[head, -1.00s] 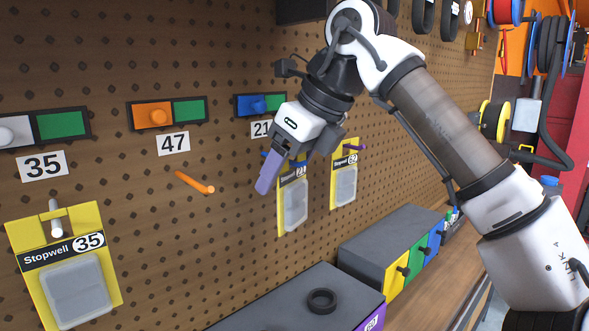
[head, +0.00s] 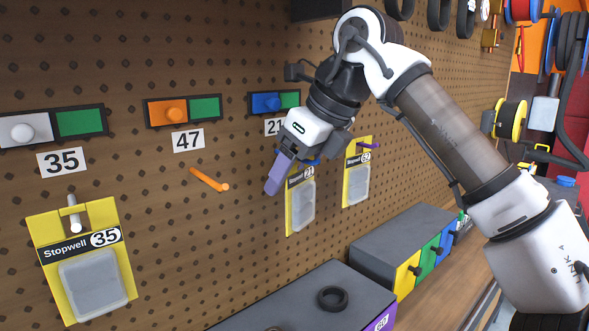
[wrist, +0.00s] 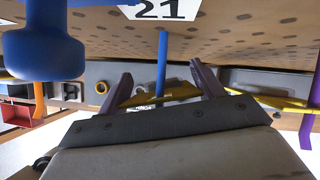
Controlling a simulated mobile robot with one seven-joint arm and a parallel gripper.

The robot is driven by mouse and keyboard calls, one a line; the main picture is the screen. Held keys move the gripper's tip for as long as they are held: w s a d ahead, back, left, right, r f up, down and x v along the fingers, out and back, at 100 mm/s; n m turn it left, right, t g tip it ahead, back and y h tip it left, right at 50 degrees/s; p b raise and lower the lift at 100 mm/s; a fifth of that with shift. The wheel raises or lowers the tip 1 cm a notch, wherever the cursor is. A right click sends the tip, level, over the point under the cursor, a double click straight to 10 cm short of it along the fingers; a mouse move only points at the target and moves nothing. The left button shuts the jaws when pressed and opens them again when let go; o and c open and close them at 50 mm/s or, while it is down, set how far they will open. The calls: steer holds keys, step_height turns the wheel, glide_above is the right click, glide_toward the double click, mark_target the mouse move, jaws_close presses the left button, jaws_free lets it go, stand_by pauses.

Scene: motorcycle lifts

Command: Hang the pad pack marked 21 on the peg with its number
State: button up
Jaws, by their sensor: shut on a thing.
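The pad pack marked 21 (head: 301,203) is a yellow card with a clear grey blister, hanging upright below my gripper (head: 283,172) near the pegboard. My gripper is shut on its upper edge; in the wrist view the fingers (wrist: 163,88) stand either side of a yellow strip of the card (wrist: 150,98). The blue peg (wrist: 162,62) comes out from the board below the 21 label (wrist: 160,9), and its tip reaches the yellow card between the fingers. I cannot tell whether it passes through the card's hole. The label 21 (head: 274,127) also shows in the head view, partly hidden by my gripper.
An orange peg (head: 209,179) under label 47 is bare. Pack 35 (head: 82,262) hangs at left, pack 62 (head: 357,172) just right of pack 21. A blue knob (wrist: 45,48) juts out close to my wrist. Grey bins (head: 300,300) stand below.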

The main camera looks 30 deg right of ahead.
steer(key=o, duration=1.4)
steer(key=shift+o, duration=0.2)
steer(key=s+d+r, duration=0.2)
steer(key=s, duration=0.4)
steer(key=s+d+r+b, duration=0.1)
steer(key=s+d+r, duration=0.1)
steer(key=s, duration=0.5)
steer(key=shift+s+d+r+b, duration=0.2)
steer(key=shift+d+b, duration=0.1)
steer(key=shift+d, duration=0.55)
